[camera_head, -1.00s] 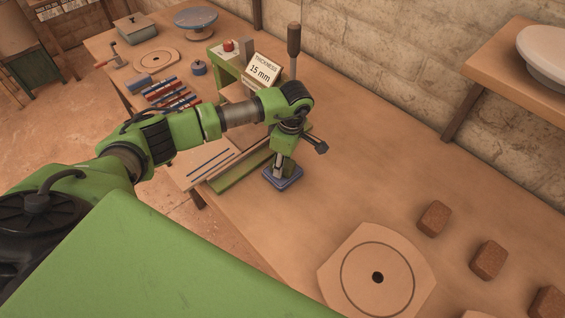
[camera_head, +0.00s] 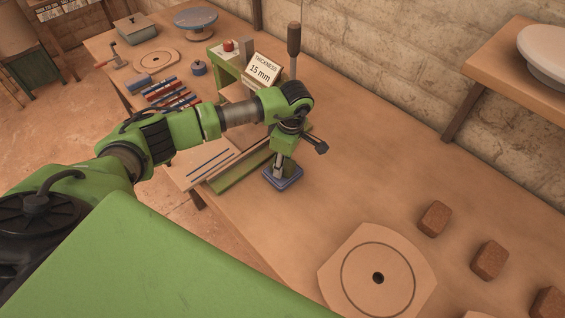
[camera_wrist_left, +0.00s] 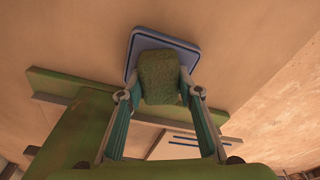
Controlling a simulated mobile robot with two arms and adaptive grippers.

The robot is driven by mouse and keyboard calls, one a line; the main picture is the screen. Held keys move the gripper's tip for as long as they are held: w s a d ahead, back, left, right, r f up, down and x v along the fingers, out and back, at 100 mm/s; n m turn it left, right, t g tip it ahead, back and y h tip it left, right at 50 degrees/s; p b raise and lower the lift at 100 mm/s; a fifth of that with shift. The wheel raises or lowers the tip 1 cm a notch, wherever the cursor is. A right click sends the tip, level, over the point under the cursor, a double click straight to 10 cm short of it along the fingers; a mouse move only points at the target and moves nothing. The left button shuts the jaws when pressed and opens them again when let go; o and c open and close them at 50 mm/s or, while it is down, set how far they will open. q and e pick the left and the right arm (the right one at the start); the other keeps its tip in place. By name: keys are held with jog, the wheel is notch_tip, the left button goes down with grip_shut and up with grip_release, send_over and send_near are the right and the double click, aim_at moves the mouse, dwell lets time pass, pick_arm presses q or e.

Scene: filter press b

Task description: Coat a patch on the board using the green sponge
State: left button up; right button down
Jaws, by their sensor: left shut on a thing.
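The green sponge (camera_wrist_left: 160,76) shows between the fingers in the left wrist view. My left gripper (camera_head: 281,172) points down and is shut on it. A small blue square tray (camera_head: 293,183) lies on the table directly beneath the gripper; its rim also shows behind the sponge in the left wrist view (camera_wrist_left: 135,52). I cannot tell whether the sponge touches the tray's inside. A tan many-sided board (camera_head: 345,250) with a dark ring and centre hole lies at the front right. My right gripper is not in view.
A green rail (camera_head: 240,172) lies left of the tray. Behind the arm stand a thickness sign (camera_head: 262,69) and an upright dark-handled tool (camera_head: 293,42). Several brown blocks (camera_head: 435,218) sit to the right. The table between tray and board is clear.

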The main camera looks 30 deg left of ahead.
pick_arm(q)
jog(key=shift+r+p, duration=0.55)
jog(key=shift+r, duration=0.3)
jog(key=shift+r+p, duration=1.4)
jog(key=shift+r, duration=1.25)
